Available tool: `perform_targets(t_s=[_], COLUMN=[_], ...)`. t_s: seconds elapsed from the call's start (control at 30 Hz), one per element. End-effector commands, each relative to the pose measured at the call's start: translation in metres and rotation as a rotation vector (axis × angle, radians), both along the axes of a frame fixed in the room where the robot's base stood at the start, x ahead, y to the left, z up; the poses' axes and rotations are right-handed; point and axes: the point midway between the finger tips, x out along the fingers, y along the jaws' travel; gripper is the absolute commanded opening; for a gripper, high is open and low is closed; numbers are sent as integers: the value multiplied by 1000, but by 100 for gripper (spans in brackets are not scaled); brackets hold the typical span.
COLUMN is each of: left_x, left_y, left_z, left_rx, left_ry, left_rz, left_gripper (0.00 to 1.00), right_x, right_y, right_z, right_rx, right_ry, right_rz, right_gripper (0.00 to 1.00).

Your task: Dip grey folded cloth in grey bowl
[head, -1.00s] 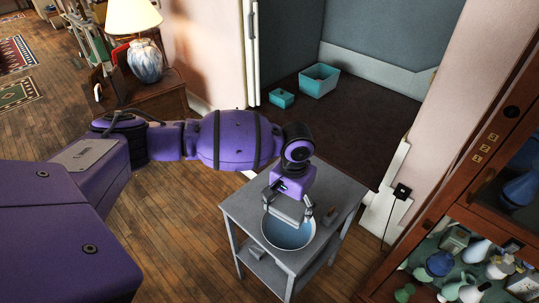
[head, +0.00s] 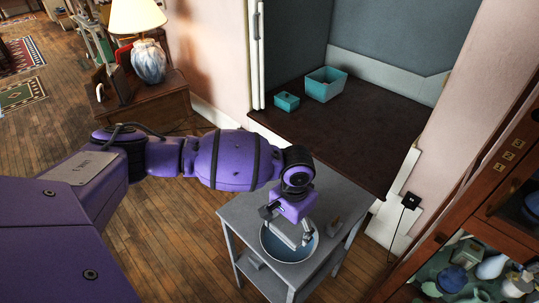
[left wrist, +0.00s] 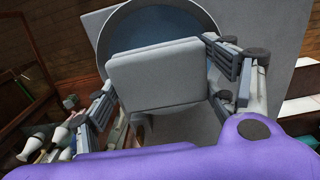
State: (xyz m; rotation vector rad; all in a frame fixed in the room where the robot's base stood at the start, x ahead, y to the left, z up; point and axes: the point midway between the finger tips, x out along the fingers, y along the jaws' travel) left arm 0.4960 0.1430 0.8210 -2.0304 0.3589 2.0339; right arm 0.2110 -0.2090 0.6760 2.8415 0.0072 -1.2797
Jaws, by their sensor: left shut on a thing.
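My left gripper (head: 289,225) is shut on the grey folded cloth (left wrist: 155,75), which shows as a flat grey square between the fingers in the left wrist view. In the head view the cloth (head: 289,238) is partly hidden by the fingers and is over the bowl's opening. The grey bowl (head: 285,253), with a blue inside, stands on a small grey table (head: 238,215). Its rim also shows behind the cloth in the left wrist view (left wrist: 155,14). I cannot tell whether the cloth touches the bowl's inside. My right gripper is not in view.
A small brownish item (head: 334,225) lies on the table right of the bowl. A glass-fronted cabinet (head: 470,222) with several vases stands at the right. A teal box (head: 325,86) and a smaller lidded one (head: 286,102) sit in the alcove. A lamp (head: 148,60) is at upper left.

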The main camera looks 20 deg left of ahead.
Motion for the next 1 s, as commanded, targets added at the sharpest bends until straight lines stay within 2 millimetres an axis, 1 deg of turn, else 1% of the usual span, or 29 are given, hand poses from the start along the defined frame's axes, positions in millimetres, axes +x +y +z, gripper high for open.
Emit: perform_targets(t_s=[0.1,0.53,1.0], left_x=[3,3,2], left_y=[-1,-1,-1], left_z=[2,2,-11], left_rx=[-1,-1,-2], left_ry=[-7,-7,-5], left_rz=[-1,0,1], left_gripper=[57,57,57], right_x=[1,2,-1], right_y=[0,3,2], right_z=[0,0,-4], right_rx=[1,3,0], right_ry=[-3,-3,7], right_rz=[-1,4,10], right_gripper=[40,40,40])
